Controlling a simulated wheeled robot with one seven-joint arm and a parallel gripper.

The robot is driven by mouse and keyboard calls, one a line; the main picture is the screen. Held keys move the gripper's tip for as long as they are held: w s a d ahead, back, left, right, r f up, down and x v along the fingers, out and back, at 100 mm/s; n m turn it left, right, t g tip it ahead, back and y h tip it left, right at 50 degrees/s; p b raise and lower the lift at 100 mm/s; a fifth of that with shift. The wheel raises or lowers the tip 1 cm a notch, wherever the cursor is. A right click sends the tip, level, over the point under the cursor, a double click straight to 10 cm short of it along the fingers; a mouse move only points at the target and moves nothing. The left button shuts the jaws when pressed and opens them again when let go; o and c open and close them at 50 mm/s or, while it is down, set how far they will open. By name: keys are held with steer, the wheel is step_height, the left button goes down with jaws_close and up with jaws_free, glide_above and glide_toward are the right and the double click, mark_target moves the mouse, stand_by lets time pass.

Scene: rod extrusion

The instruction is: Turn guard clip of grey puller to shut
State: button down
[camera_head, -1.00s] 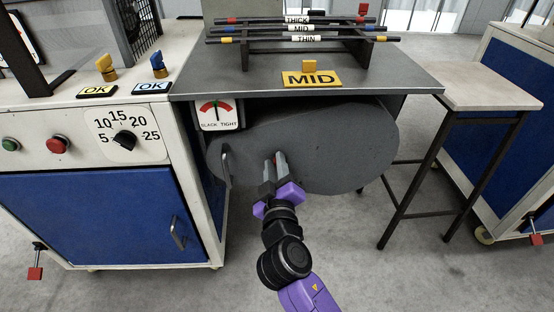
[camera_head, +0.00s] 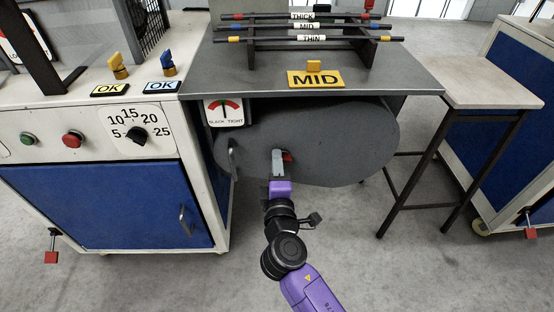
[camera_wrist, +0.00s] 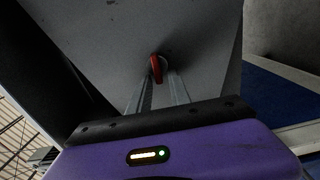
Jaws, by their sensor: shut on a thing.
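The grey puller's rounded guard (camera_head: 345,140) hangs below the grey bench top in the head view. The small red guard clip (camera_head: 288,156) is on its face, partly hidden by my fingers. My gripper (camera_head: 279,157) reaches up to the guard and is shut on the clip, its fingers one in front of the other from this view. In the wrist view the red clip (camera_wrist: 156,67) stands out from the grey guard face (camera_wrist: 200,45) between my two finger tips (camera_wrist: 161,78). Whether the clip is fully turned cannot be told.
A metal handle (camera_head: 232,157) is at the guard's left edge, under the slack/tight gauge (camera_head: 224,112). A white and blue cabinet (camera_head: 100,200) with a dial stands at left. A stool-like table (camera_head: 478,88) stands at right.

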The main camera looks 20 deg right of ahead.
steer(key=shift+d+f+n, duration=0.1)
steer(key=shift+f+n, duration=0.1)
steer(key=shift+n, duration=0.1)
stand_by(0.4)
steer(key=c, duration=1.5)
jaws_free()
steer(key=shift+r, duration=0.1)
steer(key=p+v, duration=0.1)
steer(key=v, duration=0.7)
steer(key=shift+w, duration=0.1)
